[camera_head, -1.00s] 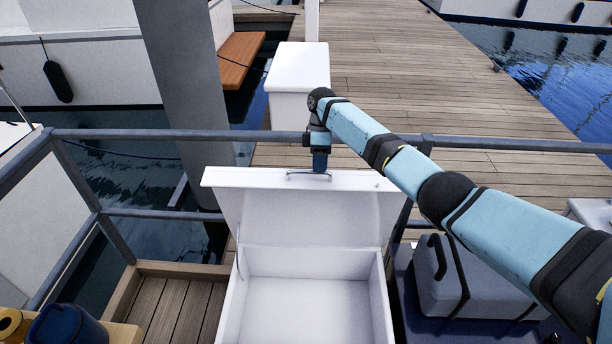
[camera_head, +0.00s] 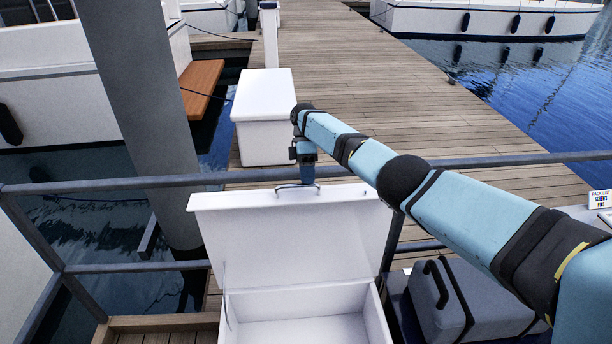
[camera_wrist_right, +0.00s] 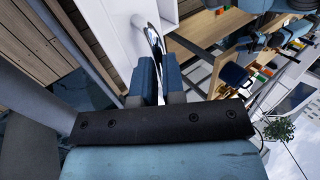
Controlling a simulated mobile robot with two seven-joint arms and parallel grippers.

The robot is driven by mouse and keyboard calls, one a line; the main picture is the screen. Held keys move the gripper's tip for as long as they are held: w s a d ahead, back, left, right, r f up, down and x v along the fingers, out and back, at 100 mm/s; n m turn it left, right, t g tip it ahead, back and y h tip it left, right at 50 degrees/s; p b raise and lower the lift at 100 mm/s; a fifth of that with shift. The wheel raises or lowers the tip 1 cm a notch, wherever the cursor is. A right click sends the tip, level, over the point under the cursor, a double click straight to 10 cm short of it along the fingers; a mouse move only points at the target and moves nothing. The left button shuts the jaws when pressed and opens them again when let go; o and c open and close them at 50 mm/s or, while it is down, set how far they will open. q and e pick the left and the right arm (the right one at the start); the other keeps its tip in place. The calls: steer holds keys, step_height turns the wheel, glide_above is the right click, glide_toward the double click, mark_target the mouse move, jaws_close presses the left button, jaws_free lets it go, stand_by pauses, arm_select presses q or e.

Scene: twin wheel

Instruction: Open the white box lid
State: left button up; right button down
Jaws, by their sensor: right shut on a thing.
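The white box (camera_head: 300,332) stands at the bottom middle of the head view, with its inside showing empty where I can see it. Its lid (camera_head: 300,240) is raised to about upright, near the railing. A metal handle (camera_head: 290,187) sits at the lid's top edge. My right gripper (camera_head: 306,178) is shut on the handle from above. In the right wrist view the gripper's blue fingers (camera_wrist_right: 160,72) are at the shiny handle (camera_wrist_right: 154,38) on the white lid (camera_wrist_right: 122,35). My left gripper is not in view.
A grey metal railing (camera_head: 120,184) runs just behind the lid. A grey case (camera_head: 470,300) stands right of the box. Beyond the railing are a white dock box (camera_head: 263,120), a wooden pier (camera_head: 350,70) and water. A thick grey post (camera_head: 150,110) rises at left.

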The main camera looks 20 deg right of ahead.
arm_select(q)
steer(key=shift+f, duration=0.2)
arm_select(e)
steer(key=shift+s+f, duration=0.3)
steer(key=shift+f, duration=0.6)
steer(key=c, duration=1.4)
jaws_free()
steer(key=shift+a, duration=0.1)
steer(key=shift+o, duration=1.2)
steer(key=shift+w+f, duration=0.25)
steer(key=shift+f, duration=0.05)
steer(key=shift+w+f, duration=0.1)
steer(key=shift+w, duration=0.15)
steer(key=shift+r, duration=0.25)
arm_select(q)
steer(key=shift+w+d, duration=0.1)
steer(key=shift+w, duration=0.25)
arm_select(e)
steer(key=shift+r, duration=0.15)
